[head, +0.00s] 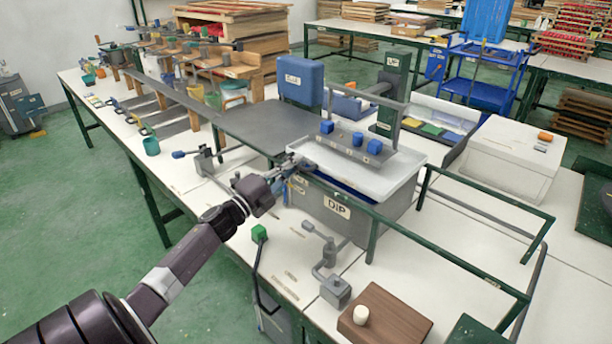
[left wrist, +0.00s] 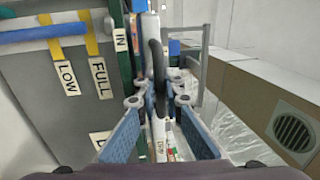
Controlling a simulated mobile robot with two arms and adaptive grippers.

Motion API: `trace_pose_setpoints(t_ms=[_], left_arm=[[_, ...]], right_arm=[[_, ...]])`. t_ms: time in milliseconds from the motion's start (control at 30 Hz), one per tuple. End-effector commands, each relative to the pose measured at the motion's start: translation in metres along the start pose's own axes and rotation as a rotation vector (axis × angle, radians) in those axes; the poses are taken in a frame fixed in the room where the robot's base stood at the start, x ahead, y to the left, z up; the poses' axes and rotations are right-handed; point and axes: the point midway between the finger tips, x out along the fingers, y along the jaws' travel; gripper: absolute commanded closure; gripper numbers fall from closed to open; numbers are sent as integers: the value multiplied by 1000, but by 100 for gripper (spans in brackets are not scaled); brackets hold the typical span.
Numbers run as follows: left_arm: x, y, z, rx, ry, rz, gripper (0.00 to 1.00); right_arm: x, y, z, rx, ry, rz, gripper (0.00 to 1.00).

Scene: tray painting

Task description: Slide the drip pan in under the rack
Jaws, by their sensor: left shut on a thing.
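A pale, shallow tray (head: 400,190), which looks like the drip pan, sits at the top of the grey tank (head: 320,208) marked DIP. A grey bar with several blue knobs (head: 358,140) stands over it; I cannot tell if this is the rack. My left gripper (head: 290,168) is at the tank's near left corner. In the left wrist view its blue-padded fingers (left wrist: 160,98) are shut on a dark grey handle (left wrist: 157,62). What the handle belongs to is hidden. My right gripper is not in view.
Green rail frames (head: 480,265) stand along the right of the bench. A dark flat plate (head: 262,122) lies left of the tank. A green-knobbed lever (head: 259,234), a grey stand (head: 335,290) and a brown block (head: 388,318) are in front. A white box (head: 512,155) is at right.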

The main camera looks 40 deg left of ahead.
Motion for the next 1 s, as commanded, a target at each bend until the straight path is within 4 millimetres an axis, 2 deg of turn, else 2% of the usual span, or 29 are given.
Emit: trace_pose_setpoints(t_ms=[100,200,633,667,700,900,1000], left_arm=[[-1,4,15,2,-4,4,100],[-1,2,21,1,-3,3,100],[-1,1,26,1,-6,3,100],[-1,1,26,1,-7,3,89],[-1,1,26,2,-7,3,84],[0,0,24,1,-3,2,84],[-1,1,24,1,-2,2,84]], right_arm=[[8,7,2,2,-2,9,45],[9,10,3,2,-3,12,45],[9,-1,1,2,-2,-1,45],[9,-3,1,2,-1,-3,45],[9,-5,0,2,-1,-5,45],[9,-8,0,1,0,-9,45],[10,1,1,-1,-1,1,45]])
